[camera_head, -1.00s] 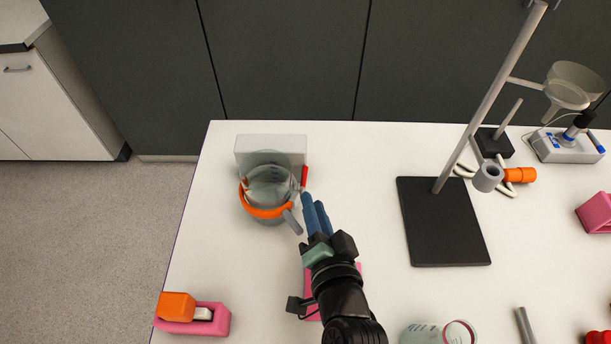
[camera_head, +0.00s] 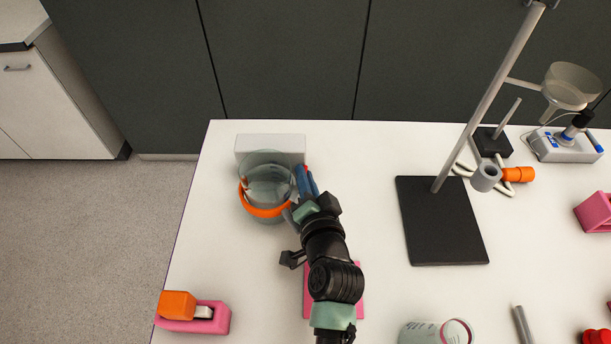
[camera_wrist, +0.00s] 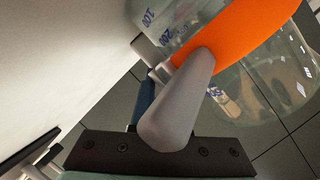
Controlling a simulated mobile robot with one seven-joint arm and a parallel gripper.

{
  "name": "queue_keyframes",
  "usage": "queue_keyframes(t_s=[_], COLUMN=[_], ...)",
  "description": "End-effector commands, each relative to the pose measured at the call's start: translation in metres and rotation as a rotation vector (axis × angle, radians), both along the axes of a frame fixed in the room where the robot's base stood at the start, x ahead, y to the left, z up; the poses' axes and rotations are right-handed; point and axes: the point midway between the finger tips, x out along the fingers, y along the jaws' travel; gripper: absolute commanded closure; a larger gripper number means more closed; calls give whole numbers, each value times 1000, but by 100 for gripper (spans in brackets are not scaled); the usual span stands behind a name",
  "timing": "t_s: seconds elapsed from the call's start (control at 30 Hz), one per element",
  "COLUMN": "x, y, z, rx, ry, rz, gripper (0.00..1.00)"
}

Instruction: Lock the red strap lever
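The red lever shows only as a small red bit (camera_head: 306,167) at the right side of the white-grey block; my fingers cover most of it. The glass flask (camera_head: 267,184) stands in front of the block, with an orange band (camera_head: 264,211) around it. My gripper (camera_head: 306,181) has its blue fingers beside the flask's right side, at the lever. Contact and finger gap cannot be made out.
The white-grey block (camera_head: 270,143) stands at the table's back left. A pink-and-orange tape dispenser (camera_head: 193,314) is at the front left. A black stand base (camera_head: 442,222) with a tall rod is on the right. Open table lies between flask and stand.

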Motion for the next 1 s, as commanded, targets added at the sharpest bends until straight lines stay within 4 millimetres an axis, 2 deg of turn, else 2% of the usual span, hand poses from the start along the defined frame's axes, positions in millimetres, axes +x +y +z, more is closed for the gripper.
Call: queue_keyframes(t_s=[0.37, 0.57, 1.0], x=[0, 2, 0], y=[0, 0, 2], z=[-2, -6, 0], rx=[1, 4, -1], ry=[1, 2, 1], rz=[4, 65, 124], gripper=[100, 100, 100])
